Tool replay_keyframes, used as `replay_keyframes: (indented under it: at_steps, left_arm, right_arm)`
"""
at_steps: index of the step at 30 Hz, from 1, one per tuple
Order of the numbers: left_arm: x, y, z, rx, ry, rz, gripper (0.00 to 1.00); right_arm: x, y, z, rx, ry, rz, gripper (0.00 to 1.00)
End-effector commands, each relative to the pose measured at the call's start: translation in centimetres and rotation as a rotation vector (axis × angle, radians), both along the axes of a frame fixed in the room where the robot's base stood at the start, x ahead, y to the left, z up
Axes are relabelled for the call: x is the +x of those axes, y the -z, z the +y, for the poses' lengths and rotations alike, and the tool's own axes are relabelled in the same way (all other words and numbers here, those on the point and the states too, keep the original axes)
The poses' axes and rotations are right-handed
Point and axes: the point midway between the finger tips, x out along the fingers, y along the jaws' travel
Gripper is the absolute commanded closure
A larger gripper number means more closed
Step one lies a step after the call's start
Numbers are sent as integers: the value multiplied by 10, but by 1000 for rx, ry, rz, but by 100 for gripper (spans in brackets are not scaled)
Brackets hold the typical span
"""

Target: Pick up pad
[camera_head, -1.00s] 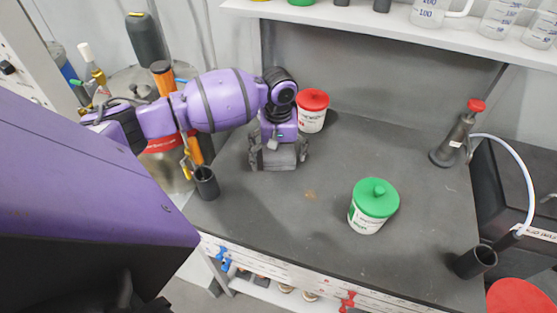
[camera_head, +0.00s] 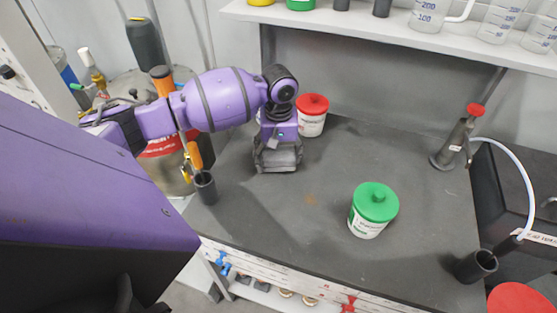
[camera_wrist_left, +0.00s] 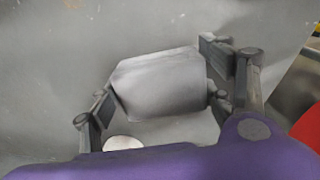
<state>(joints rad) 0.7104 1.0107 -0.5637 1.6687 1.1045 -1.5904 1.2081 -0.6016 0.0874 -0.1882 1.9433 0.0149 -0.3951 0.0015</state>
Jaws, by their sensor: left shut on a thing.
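My left gripper (camera_head: 278,160) points down at the back left of the grey bench, just left of the red-lidded tub. Its fingers are shut on a grey pad. In the left wrist view the pad (camera_wrist_left: 163,84) is a pale grey block between the two fingers of the left gripper (camera_wrist_left: 165,90). In the head view the pad is hard to tell apart from the dark fingers. My right gripper does not show in either view.
A red-lidded tub (camera_head: 312,118) stands right beside the left gripper. A green-lidded tub (camera_head: 373,210) stands near the front. Black cups (camera_head: 205,187) and (camera_head: 476,264) stand at the left and right edges. A red-capped bottle (camera_head: 456,140) is at the back right. The bench middle is clear.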

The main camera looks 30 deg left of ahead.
Motion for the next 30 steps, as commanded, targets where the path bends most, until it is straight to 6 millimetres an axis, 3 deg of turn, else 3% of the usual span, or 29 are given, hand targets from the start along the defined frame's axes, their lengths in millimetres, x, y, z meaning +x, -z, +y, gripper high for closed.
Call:
replay_keyframes:
  at_steps: [3, 8, 15, 24, 30]
  left_arm:
    - [1, -18, 0, 0, 1, -3, 52]
    - [-16, -40, -4, 1, 3, -6, 52]
    - [-60, -86, -14, 0, 4, -7, 52]
    - [-120, -107, -28, 1, 3, 1, 52]
    - [-135, -114, -32, 1, 1, 1, 52]
  right_arm:
    - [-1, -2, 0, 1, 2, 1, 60]
    - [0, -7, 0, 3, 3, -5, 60]
    - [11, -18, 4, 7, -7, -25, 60]
    - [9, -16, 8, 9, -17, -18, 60]
    - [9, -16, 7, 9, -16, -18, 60]
